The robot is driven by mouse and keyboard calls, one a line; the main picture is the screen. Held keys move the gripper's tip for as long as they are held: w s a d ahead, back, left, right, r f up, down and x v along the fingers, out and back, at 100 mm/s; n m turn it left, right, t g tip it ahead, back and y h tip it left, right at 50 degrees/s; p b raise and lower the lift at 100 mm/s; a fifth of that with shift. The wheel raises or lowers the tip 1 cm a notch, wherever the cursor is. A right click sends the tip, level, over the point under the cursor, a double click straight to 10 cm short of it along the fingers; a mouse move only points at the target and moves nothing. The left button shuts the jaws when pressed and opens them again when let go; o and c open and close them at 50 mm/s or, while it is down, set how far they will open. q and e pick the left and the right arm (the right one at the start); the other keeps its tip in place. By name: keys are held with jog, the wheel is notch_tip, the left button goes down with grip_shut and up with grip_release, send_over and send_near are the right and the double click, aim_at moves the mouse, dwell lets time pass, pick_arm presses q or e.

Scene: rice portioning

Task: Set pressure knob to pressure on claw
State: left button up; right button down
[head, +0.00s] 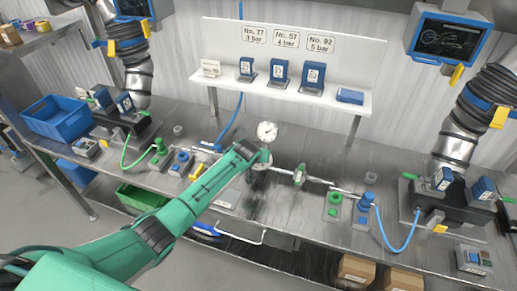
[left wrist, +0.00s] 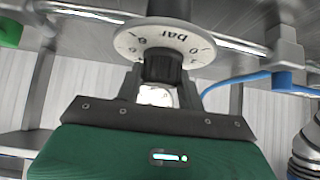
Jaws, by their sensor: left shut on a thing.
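The pressure knob is black with a white dial (left wrist: 160,40) marked "bar" and numbers around its rim; it shows close up in the left wrist view. My left gripper (left wrist: 162,78) is shut on the black knob (left wrist: 163,67). In the head view my left gripper (head: 262,156) reaches the pipe at the middle of the bench and hides most of the knob. A round white gauge (head: 267,131) stands just above it; its reading is too small to tell. I cannot make out a claw with a pressure marking. My right gripper is not in view.
A white shelf (head: 225,84) holds several blue items under signs reading 3 bar, 4 bar and 5 bar. A blue crate (head: 58,118) stands at the left. Black machines stand at both bench ends.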

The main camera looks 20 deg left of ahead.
pick_arm(q)
jog(key=n+y, duration=0.2)
jog(key=shift+d+f+n+b, duration=0.1)
jog(key=shift+d+n+b, duration=0.05)
jog(key=shift+n+b, duration=0.25)
jog(key=shift+n+g+y+b, duration=0.4)
jog(key=shift+n+y+b, duration=0.35)
jog(key=shift+n, duration=0.25)
jog(key=shift+n+y+b, duration=0.45)
jog(key=shift+n+y, duration=0.1)
jog(key=shift+n, duration=0.15)
jog(key=shift+g, duration=0.3)
jog(key=o, duration=1)
jog(key=shift+c, duration=0.2)
jog(key=b+v, duration=0.3)
jog(key=v, duration=1.1)
